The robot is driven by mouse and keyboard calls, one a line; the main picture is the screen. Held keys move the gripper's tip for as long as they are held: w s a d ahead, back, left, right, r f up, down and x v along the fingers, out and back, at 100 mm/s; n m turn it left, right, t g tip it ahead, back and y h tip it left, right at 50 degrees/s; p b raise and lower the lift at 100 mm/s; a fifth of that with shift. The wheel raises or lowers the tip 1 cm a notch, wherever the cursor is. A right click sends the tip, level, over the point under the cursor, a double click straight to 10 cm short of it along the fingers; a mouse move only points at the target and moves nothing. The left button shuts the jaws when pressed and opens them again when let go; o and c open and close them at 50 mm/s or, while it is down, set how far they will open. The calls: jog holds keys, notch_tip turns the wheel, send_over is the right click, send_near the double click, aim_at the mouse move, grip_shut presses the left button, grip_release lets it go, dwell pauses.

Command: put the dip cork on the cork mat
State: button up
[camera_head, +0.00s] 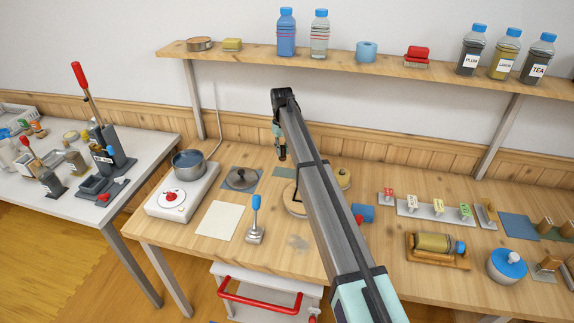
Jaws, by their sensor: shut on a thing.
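My gripper (281,155) hangs from the far end of my arm, above the back of the wooden table near the wall. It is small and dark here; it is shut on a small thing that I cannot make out. Several brown cork-like pieces stand at the right: one on a green mat (552,236), one beside it (567,228), and one lower down (549,263). A bare blue mat (517,227) lies left of the green one. I cannot tell which mat is the cork mat. My arm partly hides a round tan piece (290,199) mid-table.
A hot plate (180,195) with a pot (189,163) stands at the left, near a grey lid (241,178), a white sheet (219,220) and a blue-handled tool (255,215). A label stand, a jar in a cradle (437,245) and a blue-lidded jar (507,265) stand right. A shelf (345,67) runs above.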

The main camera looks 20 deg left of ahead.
aim_at(282, 147)
jog(key=shift+f+p, duration=0.85)
jog(key=shift+f, duration=2.55)
jog(key=shift+f, duration=0.1)
jog(key=o, duration=0.8)
notch_tip(282, 147, up, 12)
jog(key=b, duration=0.3)
jog(key=shift+b, duration=0.3)
